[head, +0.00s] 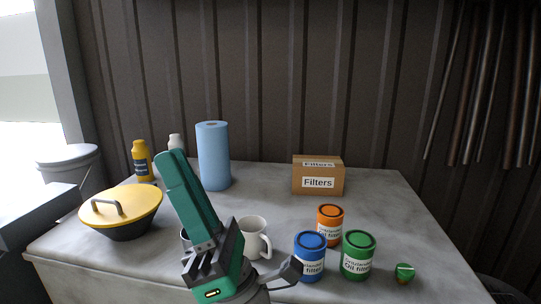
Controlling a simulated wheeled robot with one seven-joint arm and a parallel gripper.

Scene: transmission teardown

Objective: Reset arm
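My teal and dark grey arm rises in front of the table at the lower left of centre in the head view. A grey jointed part (289,271), which looks like part of my gripper, juts to the right at the arm's lower end, in front of the blue oil filter can (310,245). The fingertips cannot be made out, and I cannot tell whether they are open or shut. Nothing is clearly seen held.
The back right is clear.

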